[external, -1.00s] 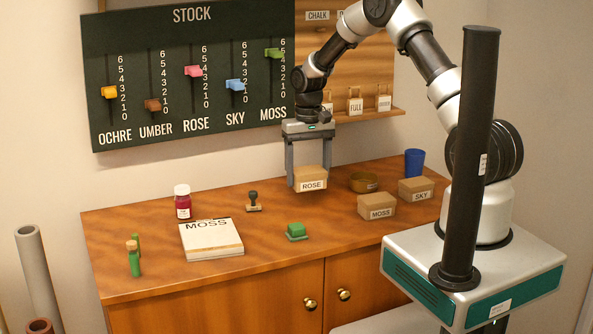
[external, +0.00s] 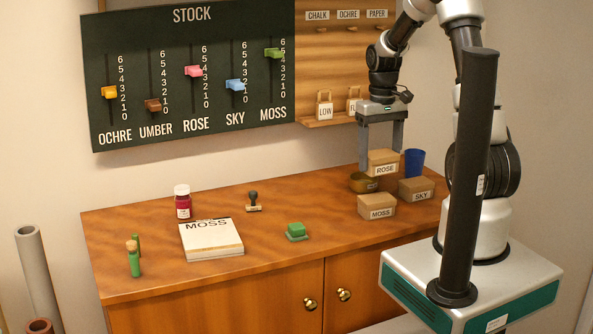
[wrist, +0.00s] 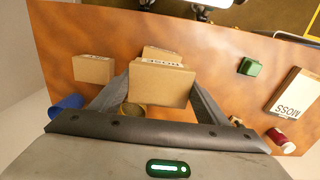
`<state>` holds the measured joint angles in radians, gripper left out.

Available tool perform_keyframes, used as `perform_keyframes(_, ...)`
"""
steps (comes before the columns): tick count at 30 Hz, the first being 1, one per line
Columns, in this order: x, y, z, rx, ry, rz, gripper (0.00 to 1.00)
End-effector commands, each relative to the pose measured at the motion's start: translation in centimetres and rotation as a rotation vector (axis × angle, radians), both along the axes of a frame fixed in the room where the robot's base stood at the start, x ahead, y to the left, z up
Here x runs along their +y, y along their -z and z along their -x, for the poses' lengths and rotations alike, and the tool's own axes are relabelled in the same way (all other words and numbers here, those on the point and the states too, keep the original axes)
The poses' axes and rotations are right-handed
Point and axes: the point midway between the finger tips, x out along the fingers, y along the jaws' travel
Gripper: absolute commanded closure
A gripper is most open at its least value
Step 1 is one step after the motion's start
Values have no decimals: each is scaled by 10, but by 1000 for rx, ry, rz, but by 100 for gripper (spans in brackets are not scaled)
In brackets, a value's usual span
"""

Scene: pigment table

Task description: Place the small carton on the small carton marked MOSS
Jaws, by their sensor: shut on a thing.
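My gripper (external: 382,163) is shut on the small carton marked ROSE (external: 383,161) and holds it upright in the air. The ROSE carton also shows large between the fingers in the wrist view (wrist: 162,86). The small carton marked MOSS (external: 376,207) stands on the table, below the held carton in the external view, with a gap between them. In the wrist view the held carton partly hides the MOSS carton (wrist: 161,54), so only its far part shows.
The SKY carton (external: 416,189) stands right of the MOSS carton. A brass bowl (external: 362,184) and a blue cup (external: 414,162) stand behind them.

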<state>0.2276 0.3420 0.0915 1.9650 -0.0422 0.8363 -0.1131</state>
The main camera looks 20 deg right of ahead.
Motion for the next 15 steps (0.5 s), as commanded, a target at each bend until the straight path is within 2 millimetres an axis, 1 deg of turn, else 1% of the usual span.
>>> perform_keyframes(1,0,12,1,5,0,-1,57)
perform_keyframes(3,0,23,0,4,0,-1,57)
perform_keyframes(10,0,42,-1,2,0,0,57)
perform_keyframes(15,1,66,0,4,1,0,57)
